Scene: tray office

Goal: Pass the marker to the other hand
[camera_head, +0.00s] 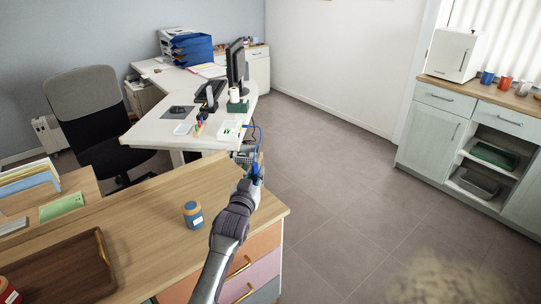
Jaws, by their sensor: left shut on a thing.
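My left gripper (245,155) reaches up and away from the lower middle, above the far right corner of the wooden desk. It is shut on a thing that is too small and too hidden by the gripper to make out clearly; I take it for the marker. My right gripper is not in view.
A white desk (155,132) with a monitor (237,68) stands behind, beside a black chair (95,120). Open floor (340,200) lies right.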

